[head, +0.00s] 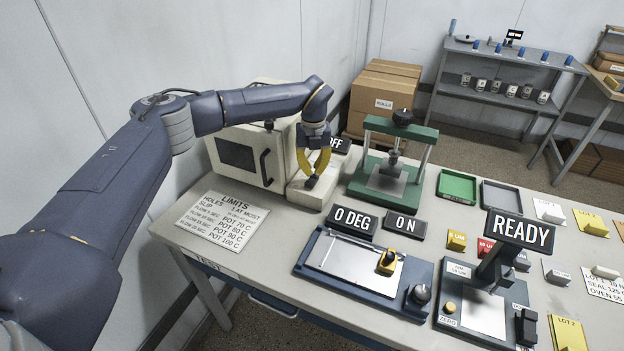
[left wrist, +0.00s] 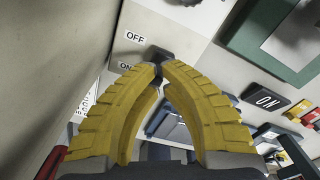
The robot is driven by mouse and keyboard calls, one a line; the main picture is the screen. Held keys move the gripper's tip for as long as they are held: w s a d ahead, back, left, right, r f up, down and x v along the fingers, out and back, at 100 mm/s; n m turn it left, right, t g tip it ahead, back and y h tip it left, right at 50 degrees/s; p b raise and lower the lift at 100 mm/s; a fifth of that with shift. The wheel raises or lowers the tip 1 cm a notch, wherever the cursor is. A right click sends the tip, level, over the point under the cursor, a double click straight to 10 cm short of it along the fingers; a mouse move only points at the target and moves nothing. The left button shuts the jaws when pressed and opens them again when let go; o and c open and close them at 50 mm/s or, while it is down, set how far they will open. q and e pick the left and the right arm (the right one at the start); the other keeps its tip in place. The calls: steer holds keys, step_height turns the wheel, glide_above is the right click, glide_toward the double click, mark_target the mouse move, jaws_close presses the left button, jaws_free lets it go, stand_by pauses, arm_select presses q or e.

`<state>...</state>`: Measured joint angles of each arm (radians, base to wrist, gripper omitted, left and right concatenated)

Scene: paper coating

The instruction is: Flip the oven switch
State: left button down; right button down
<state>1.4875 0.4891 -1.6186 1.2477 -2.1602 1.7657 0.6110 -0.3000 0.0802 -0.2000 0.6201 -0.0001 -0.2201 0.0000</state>
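The oven (head: 250,150) is a cream box with a dark window and handle at the back left of the bench. Its switch base (head: 308,192) juts out at its right side. My left gripper (head: 312,180) points down over this base, its yellow fingertips close together at the dark switch lever. In the left wrist view the dark lever (left wrist: 152,54) shows just beyond the fingertips, beside printed OFF and ON labels. I cannot tell whether the tips touch it. A dark sign (head: 340,145) behind the gripper reads OFF. My right gripper is not in view.
A green press (head: 409,195) stands close to the right of the switch base. A limits card (head: 222,220) lies in front of the oven. A coating plate (head: 325,256) with signs "0 DEG" and "ON" behind it is nearer the front. A READY stand (head: 519,230) is at the right.

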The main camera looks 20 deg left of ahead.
mark_target(313, 178)
arm_select(q)
steer(key=shift+r, duration=2.1)
